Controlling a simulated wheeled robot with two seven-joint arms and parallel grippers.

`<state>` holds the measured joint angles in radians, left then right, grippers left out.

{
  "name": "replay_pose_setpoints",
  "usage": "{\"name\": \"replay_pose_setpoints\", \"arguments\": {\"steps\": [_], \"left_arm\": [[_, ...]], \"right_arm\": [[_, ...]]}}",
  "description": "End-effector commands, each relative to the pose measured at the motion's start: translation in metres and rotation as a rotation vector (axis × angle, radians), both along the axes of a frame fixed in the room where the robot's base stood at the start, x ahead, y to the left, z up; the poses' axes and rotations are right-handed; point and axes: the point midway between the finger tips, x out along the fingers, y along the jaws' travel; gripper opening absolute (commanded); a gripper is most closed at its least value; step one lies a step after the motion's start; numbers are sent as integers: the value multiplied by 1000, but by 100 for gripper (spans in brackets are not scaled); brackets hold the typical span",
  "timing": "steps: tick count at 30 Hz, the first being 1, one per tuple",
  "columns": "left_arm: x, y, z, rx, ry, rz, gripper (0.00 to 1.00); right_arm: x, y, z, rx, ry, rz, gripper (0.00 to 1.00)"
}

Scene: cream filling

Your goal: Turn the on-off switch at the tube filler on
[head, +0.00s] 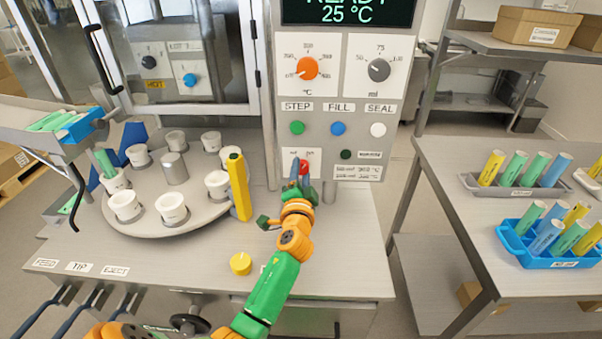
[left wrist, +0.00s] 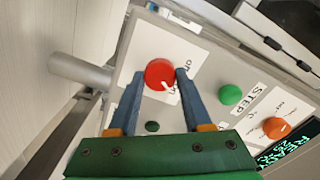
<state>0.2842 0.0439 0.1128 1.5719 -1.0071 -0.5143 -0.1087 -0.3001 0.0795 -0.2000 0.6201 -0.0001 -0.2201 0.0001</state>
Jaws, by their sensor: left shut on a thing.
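The tube filler's control panel (head: 357,95) stands in the middle of the head view, with its display lit at the top. The red on-off switch (left wrist: 160,74) sits on a white label plate low on the panel; in the head view (head: 303,166) it is mostly hidden by the fingers. My left gripper (head: 299,178) reaches up to it from below. In the left wrist view its two blue fingers (left wrist: 157,84) are on either side of the red knob and shut on it. My right gripper is not in view.
Green, blue and white buttons (head: 337,128) sit above the switch. A turntable with white cups (head: 172,207) and a yellow post (head: 238,186) stand left of my arm. A yellow knob (head: 241,264) is on the table. Tube racks (head: 546,250) stand on the right table.

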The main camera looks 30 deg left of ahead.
Motion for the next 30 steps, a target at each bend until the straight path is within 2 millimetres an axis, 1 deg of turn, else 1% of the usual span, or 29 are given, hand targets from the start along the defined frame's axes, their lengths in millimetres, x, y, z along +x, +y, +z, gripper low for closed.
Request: {"name": "replay_pose_setpoints", "arguments": {"steps": [4, 5, 6, 7, 8, 16, 18, 20, 27, 30], "left_arm": [[0, 0, 1, 2, 0, 0, 0], [0, 0, 1, 1, 0, 0, 57], [0, 0, 1, 1, 0, 0, 68], [0, 0, 0, 1, 0, 0, 76], [0, 0, 0, 1, 0, 0, 79], [0, 0, 0, 0, 0, 0, 79], [-4, -3, -1, 0, 0, 0, 79], [-11, -7, -1, 0, 0, 0, 79], [-50, -31, -3, -2, 0, 0, 79], [-59, -36, -1, 0, 0, 0, 79]], "right_arm": [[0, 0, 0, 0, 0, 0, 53], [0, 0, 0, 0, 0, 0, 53], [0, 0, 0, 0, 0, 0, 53], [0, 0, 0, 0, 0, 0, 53], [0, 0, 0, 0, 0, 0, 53], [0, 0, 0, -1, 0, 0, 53], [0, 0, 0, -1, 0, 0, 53], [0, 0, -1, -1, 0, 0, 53], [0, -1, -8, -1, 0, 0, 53], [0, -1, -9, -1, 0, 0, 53]]}}
